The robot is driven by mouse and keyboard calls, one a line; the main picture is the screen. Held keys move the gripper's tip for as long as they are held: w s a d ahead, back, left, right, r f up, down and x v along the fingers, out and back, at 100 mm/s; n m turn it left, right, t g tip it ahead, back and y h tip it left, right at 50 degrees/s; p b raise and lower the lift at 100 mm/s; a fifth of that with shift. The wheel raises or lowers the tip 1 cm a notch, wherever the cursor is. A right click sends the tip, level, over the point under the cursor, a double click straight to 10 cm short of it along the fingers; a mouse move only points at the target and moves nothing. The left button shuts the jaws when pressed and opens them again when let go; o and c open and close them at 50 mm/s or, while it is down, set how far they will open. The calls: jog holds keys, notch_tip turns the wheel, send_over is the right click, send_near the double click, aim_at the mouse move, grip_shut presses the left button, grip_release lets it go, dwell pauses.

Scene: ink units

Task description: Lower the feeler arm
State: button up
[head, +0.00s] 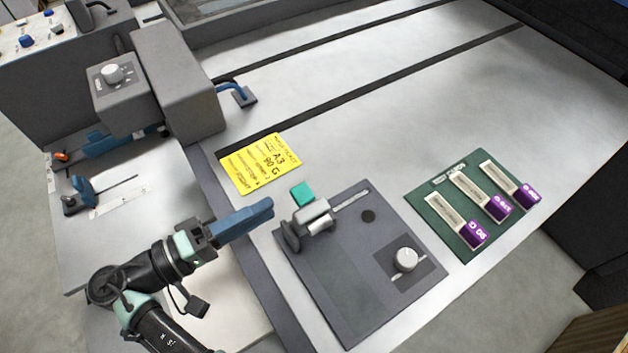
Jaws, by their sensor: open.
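A blue bent arm (228,84) comes out of the right side of a grey machine housing (178,82) in the head view. It ends in a dark flat foot (246,98) over the pale bed; I cannot tell if the foot touches the bed. It looks like the feeler arm, but no label shows this. My gripper (268,208), with blue fingers, is lower in the picture, well apart from that arm. It is seen side-on, open and empty, left of a grey slider block (313,217) and a teal block (302,193).
A yellow job card (261,163) lies on the bed between my gripper and the housing. A dark grey plate (350,303) carries the slider and a white knob (405,259). A green board (463,245) with purple-tagged gauges lies to the right. The bed beyond is clear.

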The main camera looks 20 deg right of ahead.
aim_at(309, 188)
jog(key=d, duration=0.3)
jog(key=w+d+p, duration=0.1)
jog(key=d, duration=0.3)
jog(key=w+d, duration=0.1)
jog(key=d, duration=0.3)
jog(key=shift+p, duration=0.4)
jog(key=shift+a, duration=0.1)
grip_shut()
jog(key=shift+f, duration=0.1)
dwell(0.6)
